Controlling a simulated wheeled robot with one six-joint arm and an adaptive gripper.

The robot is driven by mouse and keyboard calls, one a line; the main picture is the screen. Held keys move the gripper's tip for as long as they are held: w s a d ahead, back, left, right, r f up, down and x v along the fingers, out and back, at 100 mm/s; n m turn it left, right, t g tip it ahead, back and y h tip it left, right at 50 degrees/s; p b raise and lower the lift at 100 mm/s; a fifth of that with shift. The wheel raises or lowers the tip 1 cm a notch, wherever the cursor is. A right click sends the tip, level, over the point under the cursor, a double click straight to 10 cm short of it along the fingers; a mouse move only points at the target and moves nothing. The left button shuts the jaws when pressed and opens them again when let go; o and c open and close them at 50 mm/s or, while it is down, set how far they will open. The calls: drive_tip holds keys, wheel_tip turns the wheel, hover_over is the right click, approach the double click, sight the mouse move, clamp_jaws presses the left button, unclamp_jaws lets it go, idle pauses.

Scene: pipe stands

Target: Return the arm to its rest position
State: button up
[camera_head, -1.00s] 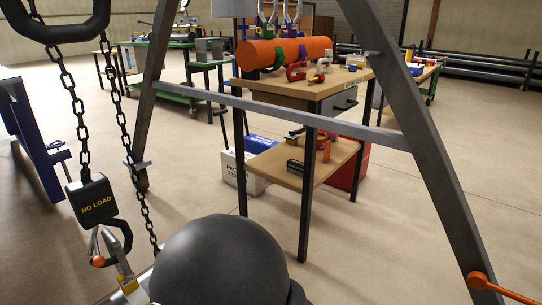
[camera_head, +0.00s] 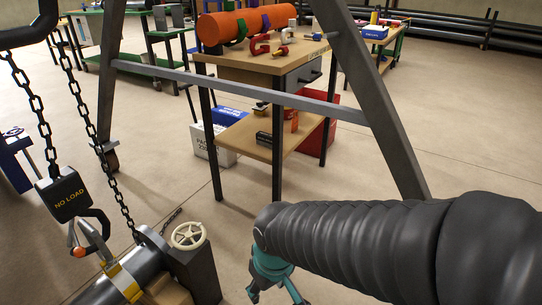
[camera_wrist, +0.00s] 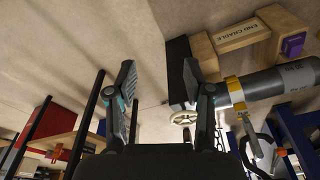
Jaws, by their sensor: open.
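My arm (camera_head: 360,243), in a ribbed black sleeve, reaches in from the right edge of the head view. My gripper (camera_head: 275,284), teal and dark, hangs from its end at the bottom of that view, its tips near or past the edge. In the wrist view my gripper (camera_wrist: 158,85) has its two fingers wide apart with nothing between them.
A hoist hook block (camera_head: 66,195) marked NO LOAD hangs on chains at left, its hook by the yellow-banded pipe (camera_head: 97,290). A grey A-frame (camera_head: 370,110) stands ahead. Behind it is a wooden workbench (camera_head: 240,68) with an orange pipe (camera_head: 247,22). Floor right of the bench is open.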

drive_tip(key=s+d+r+m+t+h+p, duration=0.1)
drive_tip(key=d+r+m+t+p, duration=0.3)
drive_tip(key=d+r, duration=1.2)
drive_tip(key=s+r+m, duration=0.1)
drive_tip(key=m, duration=0.2)
drive_tip(key=shift+d+r+p, duration=0.35)
drive_tip(key=shift+c, duration=1)
drive_tip(key=shift+a, duration=0.15)
